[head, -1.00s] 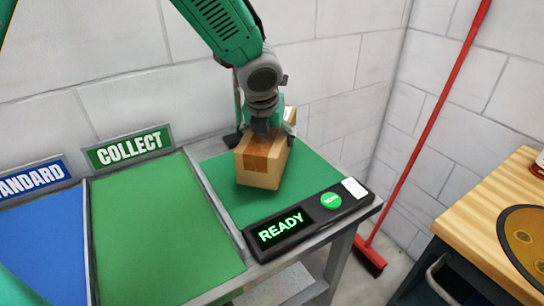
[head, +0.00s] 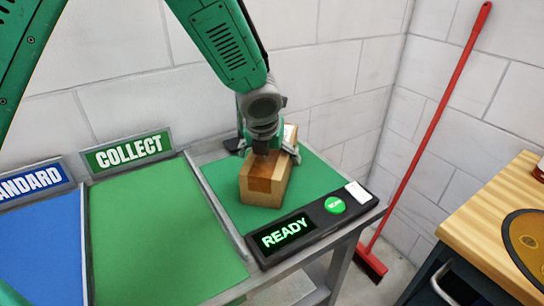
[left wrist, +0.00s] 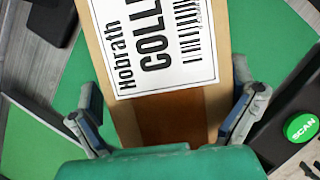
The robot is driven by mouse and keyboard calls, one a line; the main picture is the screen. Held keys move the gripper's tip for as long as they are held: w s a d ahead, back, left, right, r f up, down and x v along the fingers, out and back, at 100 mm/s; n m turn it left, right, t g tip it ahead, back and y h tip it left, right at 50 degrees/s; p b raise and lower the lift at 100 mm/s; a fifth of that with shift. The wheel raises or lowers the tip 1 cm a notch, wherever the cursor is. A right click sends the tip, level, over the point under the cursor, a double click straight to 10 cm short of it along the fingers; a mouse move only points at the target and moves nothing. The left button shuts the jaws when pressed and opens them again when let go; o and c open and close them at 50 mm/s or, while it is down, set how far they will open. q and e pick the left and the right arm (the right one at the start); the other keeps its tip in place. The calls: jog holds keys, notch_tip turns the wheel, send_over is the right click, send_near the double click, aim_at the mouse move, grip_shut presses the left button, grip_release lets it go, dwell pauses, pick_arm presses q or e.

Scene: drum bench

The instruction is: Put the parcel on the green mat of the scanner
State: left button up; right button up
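The parcel (head: 262,187), a brown box with a darker tape band, rests on the green mat (head: 312,182) of the scanner. My left gripper (head: 270,150) is above it, with its fingers spread beside the far part of the box. In the left wrist view the parcel (left wrist: 170,120) lies between the two fingers of my left gripper (left wrist: 165,122), with a gap visible at the left finger. A white label with "Hobrath", "COLLE" and a barcode faces up. The scanner panel (head: 275,250) reads READY and has a green SCAN button (head: 335,205). My right gripper is not in view.
Left of the scanner are a green COLLECT bay (head: 150,230) and a blue bay (head: 40,245), split by raised metal rails. A wall stands close behind. A red broom (head: 425,140) leans at the right, near a wooden-topped bench (head: 480,210).

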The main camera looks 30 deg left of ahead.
aim_at(272, 152)
pick_arm(q)
jog(key=v, duration=0.2)
jog(key=p+v, duration=0.1)
jog(key=v, duration=0.1)
jog(key=d+v, duration=0.1)
jog(key=v, duration=0.2)
jog(key=shift+w+d, duration=0.1)
jog(key=shift+w, duration=0.05)
jog(key=v, duration=0.2)
jog(key=p+v, duration=0.1)
jog(key=v, duration=0.1)
jog(key=shift+a+r, duration=0.1)
jog(key=shift+a, duration=0.25)
jog(key=shift+s+a+r, duration=0.15)
jog(key=shift+s+r, duration=0.2)
jog(key=shift+r, duration=0.1)
jog(key=shift+d+r, duration=0.1)
jog(key=shift+d, duration=0.35)
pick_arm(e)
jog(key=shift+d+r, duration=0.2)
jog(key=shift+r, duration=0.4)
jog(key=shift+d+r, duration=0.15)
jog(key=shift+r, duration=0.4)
